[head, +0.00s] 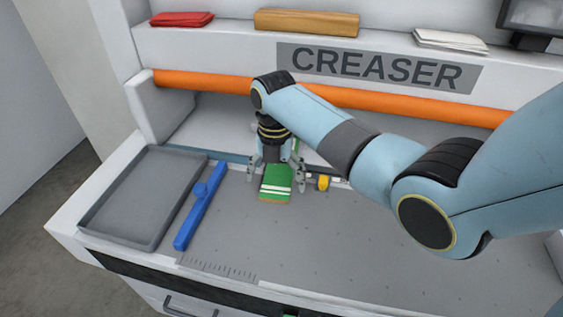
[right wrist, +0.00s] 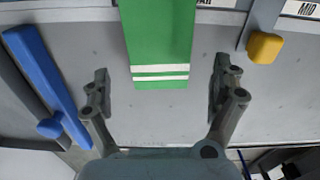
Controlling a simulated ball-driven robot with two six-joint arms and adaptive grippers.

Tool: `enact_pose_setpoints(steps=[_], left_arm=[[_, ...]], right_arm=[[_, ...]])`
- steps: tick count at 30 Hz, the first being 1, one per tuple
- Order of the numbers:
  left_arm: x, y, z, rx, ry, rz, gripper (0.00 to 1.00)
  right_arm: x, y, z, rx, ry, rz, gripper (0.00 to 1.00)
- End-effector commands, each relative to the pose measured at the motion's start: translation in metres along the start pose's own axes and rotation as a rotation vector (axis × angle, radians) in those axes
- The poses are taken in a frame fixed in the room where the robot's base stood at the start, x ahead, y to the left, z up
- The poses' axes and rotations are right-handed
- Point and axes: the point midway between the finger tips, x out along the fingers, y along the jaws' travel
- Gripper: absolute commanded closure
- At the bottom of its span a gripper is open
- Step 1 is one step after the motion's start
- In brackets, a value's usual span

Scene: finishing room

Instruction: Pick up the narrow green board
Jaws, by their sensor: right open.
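The narrow green board (head: 277,182) has two white stripes near its end and lies on the grey bed of the creaser. In the right wrist view the green board (right wrist: 161,45) runs in from the top edge, and its striped end reaches between the fingers. My right gripper (head: 278,178) points down over the board in the head view. Its fingers (right wrist: 160,92) are open, one on each side of the board, with a gap to both of its edges. My left gripper is not in view.
A blue bar (head: 200,206) and a grey tray (head: 143,196) lie left of the board. A yellow knob (head: 323,183) sits close to its right. An orange roller (head: 217,84) crosses behind. The bed in front is clear.

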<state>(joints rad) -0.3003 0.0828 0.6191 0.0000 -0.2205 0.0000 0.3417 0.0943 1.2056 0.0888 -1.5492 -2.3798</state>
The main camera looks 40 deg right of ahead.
Motion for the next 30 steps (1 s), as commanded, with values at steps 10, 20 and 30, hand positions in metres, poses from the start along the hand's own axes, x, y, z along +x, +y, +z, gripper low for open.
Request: enact_pose_setpoints(steps=[10, 20, 30], left_arm=[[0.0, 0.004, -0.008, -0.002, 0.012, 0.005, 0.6], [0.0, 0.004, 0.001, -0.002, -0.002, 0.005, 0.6], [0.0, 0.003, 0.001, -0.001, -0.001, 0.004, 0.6]], right_arm=[[0.021, 0.0, 0.0, -0.001, -0.001, 0.001, 0.06], [0.021, 0.0, 0.0, -0.001, -0.001, 0.001, 0.4], [0.021, 0.0, 0.0, -0.001, -0.001, 0.001, 0.74]])
